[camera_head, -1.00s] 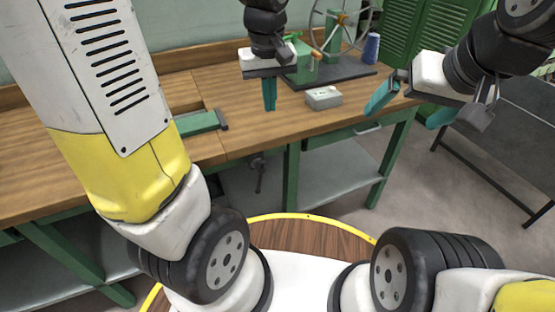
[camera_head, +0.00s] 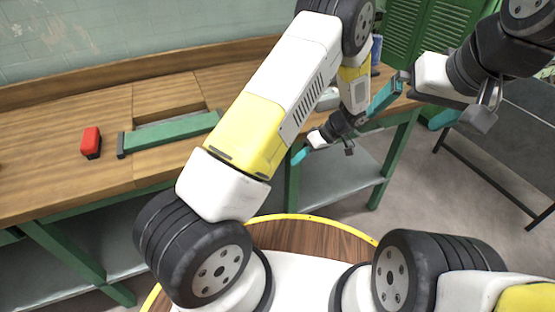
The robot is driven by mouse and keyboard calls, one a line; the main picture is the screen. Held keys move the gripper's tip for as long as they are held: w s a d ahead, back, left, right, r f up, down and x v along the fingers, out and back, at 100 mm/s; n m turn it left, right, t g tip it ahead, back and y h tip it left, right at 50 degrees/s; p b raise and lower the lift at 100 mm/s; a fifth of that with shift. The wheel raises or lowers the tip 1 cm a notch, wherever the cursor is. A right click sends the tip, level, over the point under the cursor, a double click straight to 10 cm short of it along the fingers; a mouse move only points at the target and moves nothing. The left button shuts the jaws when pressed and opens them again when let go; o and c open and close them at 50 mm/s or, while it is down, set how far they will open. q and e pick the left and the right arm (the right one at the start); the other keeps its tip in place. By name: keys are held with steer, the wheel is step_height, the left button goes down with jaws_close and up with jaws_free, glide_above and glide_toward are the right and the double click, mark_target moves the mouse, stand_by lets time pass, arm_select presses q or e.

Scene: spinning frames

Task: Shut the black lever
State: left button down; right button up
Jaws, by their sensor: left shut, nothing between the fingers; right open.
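I cannot make out the black lever in this view. The wheeled machine on the bench is hidden behind my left arm. My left gripper (camera_head: 300,155) is shut and empty, in front of the bench's front edge, with its teal fingers pointing down and left. My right gripper (camera_head: 412,108) is open and empty at the right end of the bench, its two teal fingers spread wide apart.
A blue cone (camera_head: 376,50) shows partly behind my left arm. Green lockers (camera_head: 440,30) and a dark table (camera_head: 520,110) stand at the right.

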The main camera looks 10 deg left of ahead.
arm_select(q)
steer(key=shift+d+f, duration=0.1)
steer(key=shift+f, duration=0.85)
steer(key=shift+f, duration=0.1)
steer(key=s+a+f, duration=0.3)
steer(key=a+f, duration=0.3)
steer(key=a, duration=0.3)
steer(key=shift+s+f, duration=0.25)
steer(key=shift+f, duration=0.15)
